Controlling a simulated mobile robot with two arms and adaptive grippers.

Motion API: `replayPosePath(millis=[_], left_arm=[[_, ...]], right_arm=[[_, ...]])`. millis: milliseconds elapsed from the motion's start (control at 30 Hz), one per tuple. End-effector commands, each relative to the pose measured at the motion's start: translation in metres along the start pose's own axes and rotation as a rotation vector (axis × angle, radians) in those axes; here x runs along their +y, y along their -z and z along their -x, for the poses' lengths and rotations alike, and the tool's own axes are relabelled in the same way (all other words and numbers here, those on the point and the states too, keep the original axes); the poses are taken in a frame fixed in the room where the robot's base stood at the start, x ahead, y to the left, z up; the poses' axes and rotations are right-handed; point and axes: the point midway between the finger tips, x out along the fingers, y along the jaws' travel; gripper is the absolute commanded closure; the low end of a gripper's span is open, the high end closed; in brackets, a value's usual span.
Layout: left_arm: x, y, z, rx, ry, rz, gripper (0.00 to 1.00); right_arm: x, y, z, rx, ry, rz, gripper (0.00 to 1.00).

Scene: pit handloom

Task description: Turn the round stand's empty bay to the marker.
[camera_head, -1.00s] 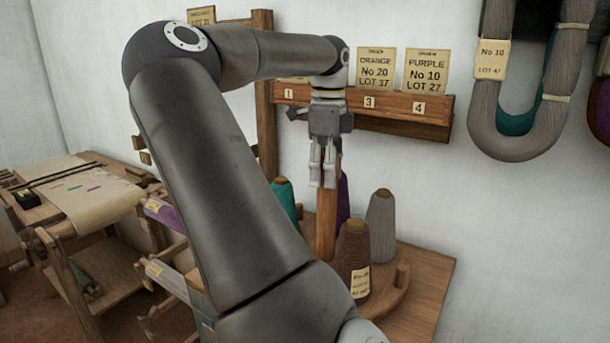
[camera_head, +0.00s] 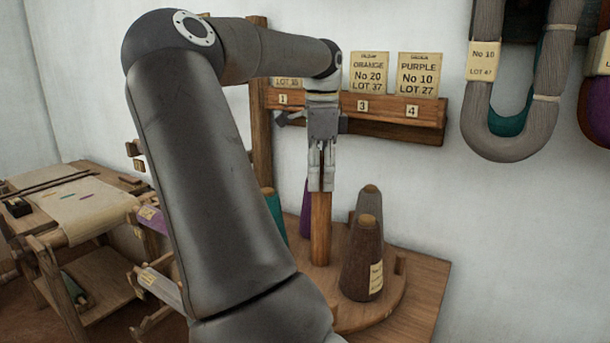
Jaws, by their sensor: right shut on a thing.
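The round stand (camera_head: 377,303) is a wooden disc with a central post (camera_head: 320,232). My right gripper (camera_head: 320,186) points down and is shut on the top of this post. A brown cone (camera_head: 362,262) with a pale label stands at the stand's front right, with a grey cone (camera_head: 369,203) behind it. A purple cone (camera_head: 305,212) shows partly behind the post, and a teal cone (camera_head: 276,213) stands at the left. My right arm hides the stand's front left. I cannot make out the empty bay or the marker. My left gripper is out of view.
The stand rests on a wooden board (camera_head: 425,290) against the wall. Behind my gripper is a numbered wooden rack (camera_head: 388,106) with ORANGE and PURPLE cards (camera_head: 418,75). Grey yarn hanks (camera_head: 480,110) hang at upper right. A loom-like frame (camera_head: 75,225) stands at left.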

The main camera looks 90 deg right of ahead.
Motion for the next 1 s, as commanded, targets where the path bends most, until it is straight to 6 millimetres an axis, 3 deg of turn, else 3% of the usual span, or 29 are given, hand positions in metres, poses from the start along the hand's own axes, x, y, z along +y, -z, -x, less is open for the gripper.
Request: replayPosePath(millis=[400, 433, 600, 1000], left_arm=[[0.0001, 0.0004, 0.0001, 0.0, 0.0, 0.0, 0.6], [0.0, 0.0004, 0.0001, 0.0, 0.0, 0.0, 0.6], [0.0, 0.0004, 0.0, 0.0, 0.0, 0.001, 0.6], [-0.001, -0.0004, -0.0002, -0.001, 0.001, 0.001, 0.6]], right_arm=[[-0.0011, -0.0004, 0.0017, -0.001, 0.006, 0.005, 1.0], [-0.0011, -0.0004, 0.0017, -0.001, 0.006, 0.005, 0.61], [-0.0008, -0.0001, 0.0013, -0.001, 0.004, 0.004, 0.41], [-0.0006, 0.0003, 0.0069, 0.0, 0.003, 0.003, 0.41]])
